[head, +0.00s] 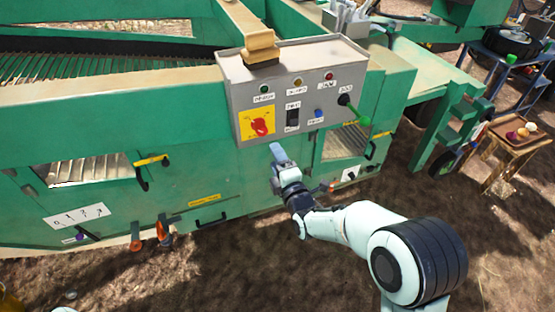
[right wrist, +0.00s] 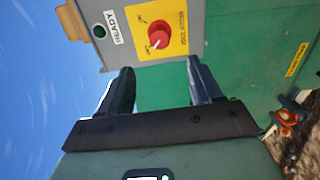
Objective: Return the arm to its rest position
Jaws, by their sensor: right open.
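My right arm (head: 350,222) reaches in from the lower right in the head view. My right gripper (head: 279,153) is in front of the green machine, just below the grey control box (head: 222,66). In the right wrist view my right gripper (right wrist: 158,82) is open, with nothing between its two dark fingers. The red rotary switch (head: 260,127) on its yellow plate is apart from the fingers; it also shows in the right wrist view (right wrist: 159,36). My left gripper is not in view.
The green machine (head: 110,110) fills the left and middle. A green-tipped lever (head: 363,120) sticks out of the control box. Orange handles (head: 160,232) stick out low on the machine. A small wooden table (head: 520,138) stands at the right. The ground in front is mostly clear.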

